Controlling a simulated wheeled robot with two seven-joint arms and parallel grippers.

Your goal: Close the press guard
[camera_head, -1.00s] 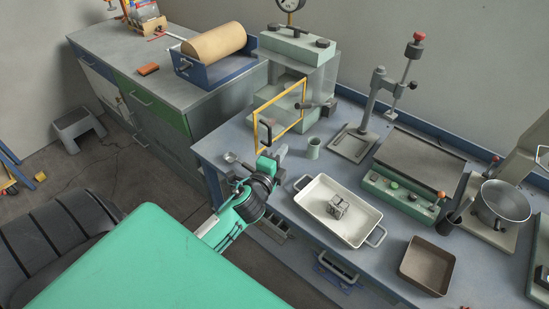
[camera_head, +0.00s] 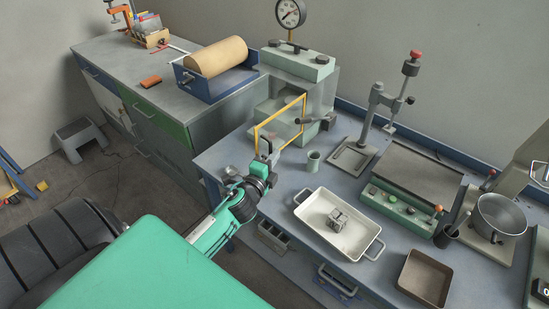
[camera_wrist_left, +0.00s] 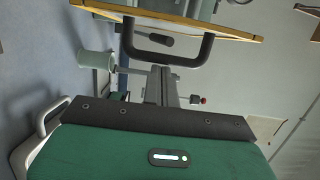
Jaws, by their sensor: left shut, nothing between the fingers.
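The press (camera_head: 298,66) stands at the back of the bench with a round dial on top. Its guard, a yellow-framed panel (camera_head: 279,115), stands open, swung out to the front left of the press. A black U-shaped handle on the guard shows large at the top of the left wrist view (camera_wrist_left: 165,57), under the yellow frame edge (camera_wrist_left: 170,17). My left gripper (camera_head: 265,163) is shut and empty, just below and close to the handle. I cannot tell whether it touches the handle. My right gripper is not in view.
A white tray (camera_head: 309,213) with a small metal block lies in front. A stand with a red knob (camera_head: 365,146) and a green hot plate (camera_head: 410,184) are farther right. A blue roller unit (camera_head: 217,84) sits on the left cabinet.

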